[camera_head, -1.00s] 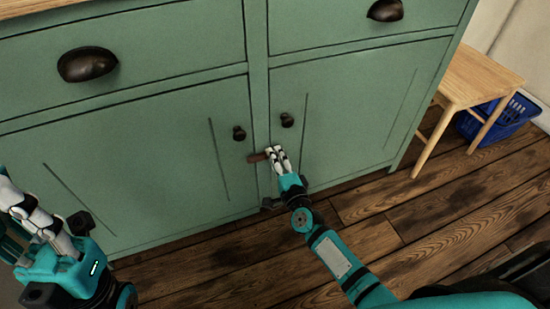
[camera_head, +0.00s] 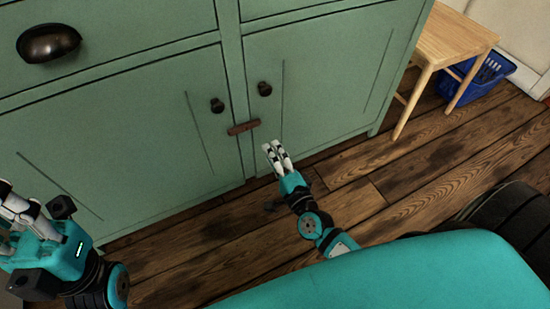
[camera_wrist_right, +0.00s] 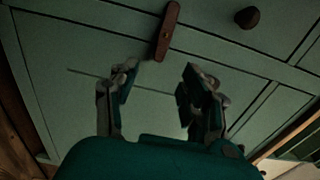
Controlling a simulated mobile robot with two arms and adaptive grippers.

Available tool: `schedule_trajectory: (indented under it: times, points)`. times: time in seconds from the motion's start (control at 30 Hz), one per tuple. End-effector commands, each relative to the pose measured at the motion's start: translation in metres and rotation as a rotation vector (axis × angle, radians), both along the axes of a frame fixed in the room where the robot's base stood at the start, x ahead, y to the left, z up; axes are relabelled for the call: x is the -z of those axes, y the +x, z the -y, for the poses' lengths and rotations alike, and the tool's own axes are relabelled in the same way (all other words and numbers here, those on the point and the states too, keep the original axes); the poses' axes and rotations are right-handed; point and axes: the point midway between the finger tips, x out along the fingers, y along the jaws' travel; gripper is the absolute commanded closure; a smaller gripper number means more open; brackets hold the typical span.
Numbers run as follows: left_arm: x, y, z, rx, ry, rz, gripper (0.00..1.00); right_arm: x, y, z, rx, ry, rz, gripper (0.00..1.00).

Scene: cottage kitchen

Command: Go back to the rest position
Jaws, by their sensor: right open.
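My right gripper (camera_head: 274,150) is in front of the lower doors of a green cabinet (camera_head: 110,145), just below and right of a small brown wooden latch (camera_head: 243,127). It is apart from the latch and holds nothing. In the right wrist view its fingers (camera_wrist_right: 158,92) stand apart, with the latch (camera_wrist_right: 165,30) beyond them. The latch lies across the gap between the two shut doors. My left gripper (camera_head: 12,205) is at the left edge of the head view, partly cut off, and its fingertips do not show clearly.
Dark round knobs (camera_head: 217,105) sit above the latch, and a dark cup handle (camera_head: 48,43) is on a drawer. A wooden stool (camera_head: 450,45) and a blue basket (camera_head: 474,82) stand at the right. The wooden floor (camera_head: 410,165) between is clear.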

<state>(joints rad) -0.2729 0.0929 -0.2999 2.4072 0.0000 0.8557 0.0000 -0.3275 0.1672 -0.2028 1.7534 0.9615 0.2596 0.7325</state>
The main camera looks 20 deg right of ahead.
Motion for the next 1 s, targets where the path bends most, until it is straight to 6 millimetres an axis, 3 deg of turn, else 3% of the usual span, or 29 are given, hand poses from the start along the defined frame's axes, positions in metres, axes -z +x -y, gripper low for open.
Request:
schedule_trajectory:
  times: [0.17, 0.73, 0.87, 0.97, 1.0]
  points:
    - [0.0, 0.0, 0.0, 0.0, 0.0, 0.001, 1.0, 0.0, -0.012, 0.0, -0.001, -0.001, 0.0, 0.53]
    - [0.0, 0.0, 0.0, 0.0, -0.001, 0.0, 1.0, -0.004, -0.011, 0.0, 0.001, -0.01, 0.01, 0.53]
    - [0.0, 0.0, 0.0, 0.0, -0.001, -0.003, 1.0, -0.042, -0.01, -0.004, 0.019, -0.108, 0.11, 0.53]
    - [0.0, -0.001, 0.0, 0.0, -0.001, -0.01, 1.0, -0.103, -0.013, -0.009, 0.066, -0.27, 0.274, 0.53]
    - [0.0, -0.001, 0.0, 0.0, -0.001, -0.013, 1.0, -0.132, -0.018, -0.012, 0.096, -0.347, 0.353, 0.53]
